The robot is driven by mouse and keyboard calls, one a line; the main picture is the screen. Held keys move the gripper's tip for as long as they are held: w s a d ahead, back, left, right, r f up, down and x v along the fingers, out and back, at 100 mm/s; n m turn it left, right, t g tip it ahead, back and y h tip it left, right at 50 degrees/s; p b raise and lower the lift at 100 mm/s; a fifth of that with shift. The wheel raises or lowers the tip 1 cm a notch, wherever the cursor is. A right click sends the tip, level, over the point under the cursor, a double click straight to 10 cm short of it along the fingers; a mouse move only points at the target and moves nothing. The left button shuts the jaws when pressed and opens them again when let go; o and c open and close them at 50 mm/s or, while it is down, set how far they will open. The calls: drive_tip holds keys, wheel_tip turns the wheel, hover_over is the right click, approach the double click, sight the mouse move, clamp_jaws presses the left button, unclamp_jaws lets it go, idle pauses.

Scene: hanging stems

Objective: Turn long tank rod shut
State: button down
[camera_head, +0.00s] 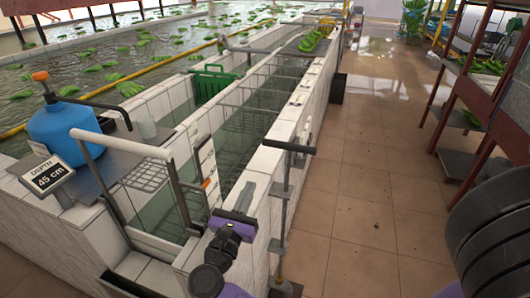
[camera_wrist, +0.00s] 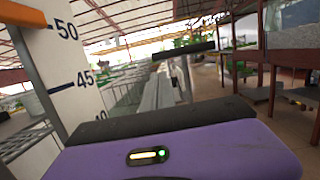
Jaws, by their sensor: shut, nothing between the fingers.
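The long tank rod (camera_head: 284,190) is a grey upright rod with a black crossbar handle (camera_head: 288,146) on top. It stands against the outer right side of the white-tiled tank wall. In the wrist view the black crossbar handle (camera_wrist: 184,50) shows ahead, beyond my fingers, with the rod below it. My gripper (camera_head: 238,217), purple with dark fingers, is shut and empty. It is over the near end of the tank wall, left of and nearer than the rod, not touching it. The dark fingers also fill the lower wrist view (camera_wrist: 165,119).
A second, bent pale-grey handle (camera_head: 122,145) stands at the tank's near left. A depth sign (camera_head: 48,175) reads 45 cm, beside a blue jug (camera_head: 65,132). A numbered white board (camera_wrist: 72,60) is close on the wrist view's left. The tiled floor (camera_head: 365,215) right of the tank is mostly clear.

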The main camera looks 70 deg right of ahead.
drive_tip(key=shift+w+d, duration=0.15)
drive_tip(key=shift+d, duration=0.15)
drive_tip(key=p+x, duration=0.3)
drive_tip(key=x, duration=1.1)
drive_tip(key=shift+f, duration=0.2)
